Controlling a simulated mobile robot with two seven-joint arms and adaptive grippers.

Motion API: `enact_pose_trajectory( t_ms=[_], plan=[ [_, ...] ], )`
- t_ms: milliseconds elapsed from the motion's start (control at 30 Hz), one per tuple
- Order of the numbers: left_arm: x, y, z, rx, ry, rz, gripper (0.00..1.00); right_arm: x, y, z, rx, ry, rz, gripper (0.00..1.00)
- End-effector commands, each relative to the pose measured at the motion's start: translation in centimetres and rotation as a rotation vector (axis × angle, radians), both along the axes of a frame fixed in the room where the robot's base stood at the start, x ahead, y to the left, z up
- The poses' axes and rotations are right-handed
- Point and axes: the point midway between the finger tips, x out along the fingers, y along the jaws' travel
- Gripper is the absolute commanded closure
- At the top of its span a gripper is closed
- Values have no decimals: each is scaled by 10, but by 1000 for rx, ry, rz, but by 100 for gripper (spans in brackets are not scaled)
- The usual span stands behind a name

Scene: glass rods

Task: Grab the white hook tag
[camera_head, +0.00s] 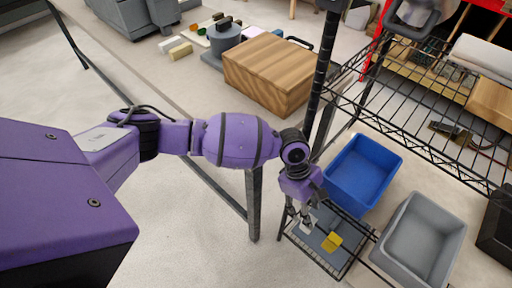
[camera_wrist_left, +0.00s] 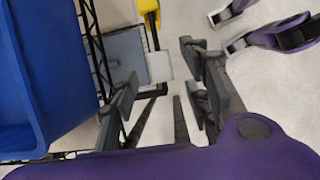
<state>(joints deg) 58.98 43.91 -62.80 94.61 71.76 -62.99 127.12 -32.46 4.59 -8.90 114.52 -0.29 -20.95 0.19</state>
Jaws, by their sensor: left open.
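The white hook tag (camera_head: 309,224) is small and pale, at a wire rack with a grey backing in the lower right of the head view. It also shows in the left wrist view (camera_wrist_left: 159,67), close to the fingertips. A yellow tag (camera_head: 332,242) hangs beside it, and its lower part shows at the top of the wrist view (camera_wrist_left: 149,8). My left gripper (camera_head: 302,213) is open and empty, right at the white tag. In the wrist view its fingers (camera_wrist_left: 160,72) stand on either side of the tag, which appears between the tips. Whether they touch it I cannot tell.
A blue bin (camera_head: 364,172) stands close to the right of the gripper, and a grey bin (camera_head: 424,240) stands farther right. A black wire shelf (camera_head: 415,115) and its upright post (camera_head: 318,80) rise behind. A wooden box (camera_head: 268,72) is on the table. The floor at left is clear.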

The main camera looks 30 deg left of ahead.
Motion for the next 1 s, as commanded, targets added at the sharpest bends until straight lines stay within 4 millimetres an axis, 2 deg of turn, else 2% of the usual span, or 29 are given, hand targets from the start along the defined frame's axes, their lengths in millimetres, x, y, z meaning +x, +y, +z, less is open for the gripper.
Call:
enact_pose_trajectory(
  t_ms=[200,500,833,1000],
  plan=[
    [-3,-11,-27,0,-4,-3,56,-4,0,-6,-1,11,0,60],
    [-3,-12,-30,-2,-8,-2,56,-5,0,-6,-1,12,0,60],
    [-3,-12,-30,-1,-7,-2,100,-4,1,-6,2,11,-3,60],
    [-3,-12,-30,-1,-7,-2,100,-5,1,-6,2,12,-3,60]
  ],
)
